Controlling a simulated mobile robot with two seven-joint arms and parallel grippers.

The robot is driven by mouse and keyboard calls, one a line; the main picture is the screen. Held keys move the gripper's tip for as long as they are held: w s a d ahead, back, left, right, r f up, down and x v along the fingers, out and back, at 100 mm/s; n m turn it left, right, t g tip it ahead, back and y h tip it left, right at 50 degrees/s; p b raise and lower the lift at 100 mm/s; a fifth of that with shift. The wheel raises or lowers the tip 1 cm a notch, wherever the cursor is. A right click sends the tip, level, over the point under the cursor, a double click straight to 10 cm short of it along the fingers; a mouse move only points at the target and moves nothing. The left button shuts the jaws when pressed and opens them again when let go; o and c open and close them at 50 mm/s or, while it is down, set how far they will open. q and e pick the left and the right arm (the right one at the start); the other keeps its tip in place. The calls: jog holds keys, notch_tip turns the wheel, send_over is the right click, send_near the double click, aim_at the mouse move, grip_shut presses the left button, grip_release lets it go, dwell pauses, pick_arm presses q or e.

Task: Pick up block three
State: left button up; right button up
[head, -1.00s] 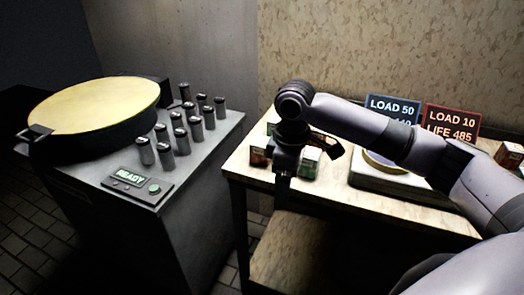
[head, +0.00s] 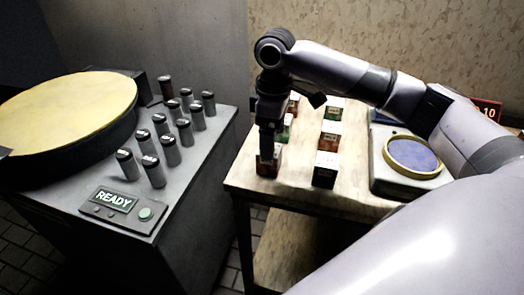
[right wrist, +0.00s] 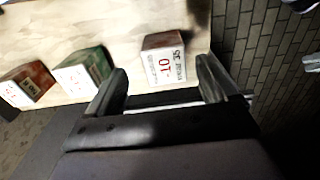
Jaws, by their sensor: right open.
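Several small blocks stand in rows on the wooden table; I cannot tell which is block three. A green block (right wrist: 84,70) and a red block (right wrist: 27,84) lie left. My left gripper is not in view.
A round dial plate scale (head: 413,156) sits on the table at right, beside my right arm. A grey console (head: 190,170) with several upright cylinders, a yellow-topped drum (head: 65,105) and a READY panel (head: 113,200) stands left, across a gap.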

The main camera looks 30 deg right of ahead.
jog(key=f, duration=0.6)
jog(key=shift+a+f, duration=0.35)
jog(key=c, duration=1.4)
jog(key=shift+r, duration=0.1)
